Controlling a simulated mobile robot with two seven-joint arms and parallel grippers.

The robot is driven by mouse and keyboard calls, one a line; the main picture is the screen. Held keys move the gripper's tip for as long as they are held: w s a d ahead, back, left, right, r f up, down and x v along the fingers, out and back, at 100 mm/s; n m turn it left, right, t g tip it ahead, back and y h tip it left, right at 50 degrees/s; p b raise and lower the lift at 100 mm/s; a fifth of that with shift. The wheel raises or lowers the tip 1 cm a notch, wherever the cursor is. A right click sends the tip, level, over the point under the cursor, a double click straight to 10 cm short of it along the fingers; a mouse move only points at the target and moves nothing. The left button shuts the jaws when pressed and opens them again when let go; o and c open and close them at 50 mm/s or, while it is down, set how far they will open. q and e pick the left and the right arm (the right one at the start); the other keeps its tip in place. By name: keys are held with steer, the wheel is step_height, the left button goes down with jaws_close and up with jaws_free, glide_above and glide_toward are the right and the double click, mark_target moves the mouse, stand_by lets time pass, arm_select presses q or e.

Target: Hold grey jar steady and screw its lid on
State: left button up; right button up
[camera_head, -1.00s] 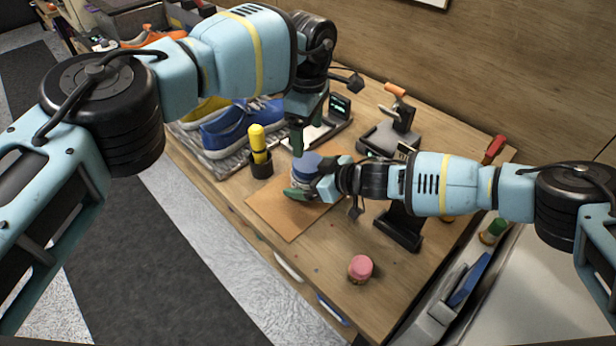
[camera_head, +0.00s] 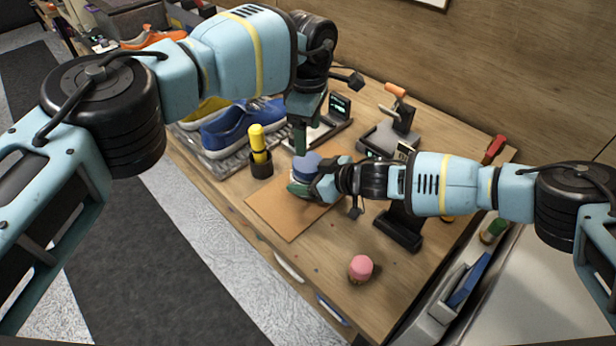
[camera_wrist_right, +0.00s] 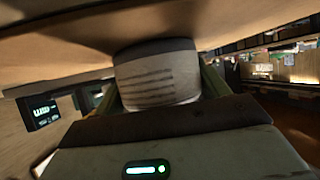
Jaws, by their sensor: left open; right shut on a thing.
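A small jar with a blue lid on top (camera_head: 307,162) stands near the far end of the brown mat (camera_head: 275,213). My right gripper (camera_head: 303,187) is shut on the jar from the right. In the right wrist view the jar's pale grey, dark-striped body (camera_wrist_right: 157,75) sits between the fingers. My left gripper (camera_head: 299,150) points down just above the blue lid, jaws open. Whether its fingertips touch the lid is hidden, and I cannot tell how tightly the lid sits.
A black cup with a yellow-handled tool (camera_head: 259,150) stands left of the jar. Blue sneakers (camera_head: 235,127) lie on a tray behind it. A pink-topped jar (camera_head: 360,268) stands near the front edge. Black stands (camera_head: 398,228) are to the right. The mat's front is clear.

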mark_target(308, 162)
arm_select(q)
steer(key=n, duration=0.4)
steer(key=shift+s+d, duration=0.1)
steer(key=shift+d, duration=0.05)
steer(key=n, duration=0.9)
steer(key=shift+d+n, duration=0.1)
steer(key=shift+n, duration=0.3)
steer(key=n, duration=1.2)
steer(key=shift+a, duration=0.3)
steer(key=shift+f, duration=0.1)
steer(key=shift+f, duration=3.9)
steer(key=shift+c, duration=0.3)
